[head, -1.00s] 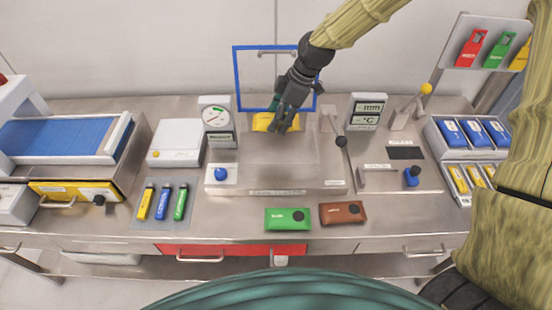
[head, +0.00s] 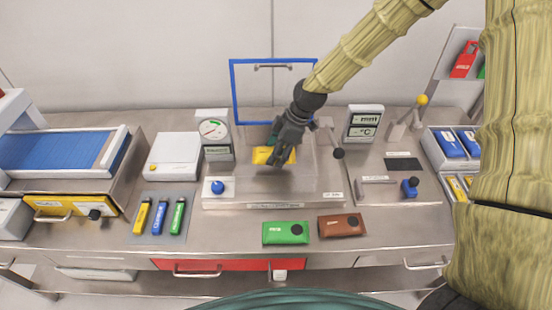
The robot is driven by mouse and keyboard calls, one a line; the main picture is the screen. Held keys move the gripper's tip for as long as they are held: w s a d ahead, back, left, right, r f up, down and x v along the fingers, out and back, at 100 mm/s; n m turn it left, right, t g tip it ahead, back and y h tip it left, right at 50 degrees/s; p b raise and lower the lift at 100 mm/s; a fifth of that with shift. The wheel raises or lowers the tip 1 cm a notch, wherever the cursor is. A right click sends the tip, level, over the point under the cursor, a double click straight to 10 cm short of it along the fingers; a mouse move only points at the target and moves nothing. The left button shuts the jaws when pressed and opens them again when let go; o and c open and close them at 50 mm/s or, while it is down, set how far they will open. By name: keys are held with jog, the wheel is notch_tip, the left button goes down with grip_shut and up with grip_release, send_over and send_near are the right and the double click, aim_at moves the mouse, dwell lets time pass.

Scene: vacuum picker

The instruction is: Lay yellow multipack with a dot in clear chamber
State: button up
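The yellow multipack (head: 262,155) is in my gripper (head: 279,163), just inside or above the clear chamber (head: 310,178). The gripper is shut on it and covers its middle, so its dot is hidden. I cannot tell whether the pack touches the chamber floor. The chamber's blue-framed lid (head: 233,92) stands open and upright at the back.
A green pack (head: 285,233) and a brown pack (head: 341,225) lie in front of the chamber. A dial gauge (head: 213,130) stands left of it, a temperature display (head: 363,123) right. Yellow, blue and green sticks lie on a mat (head: 161,233) at left.

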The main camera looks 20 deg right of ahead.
jog(key=shift+f+p, duration=0.7)
jog(key=shift+f, duration=1.3)
jog(key=shift+f, duration=0.1)
jog(key=o, duration=1.1)
jog(key=shift+b+v, duration=2.2)
jog(key=shift+v, duration=3.9)
jog(key=shift+a, duration=0.15)
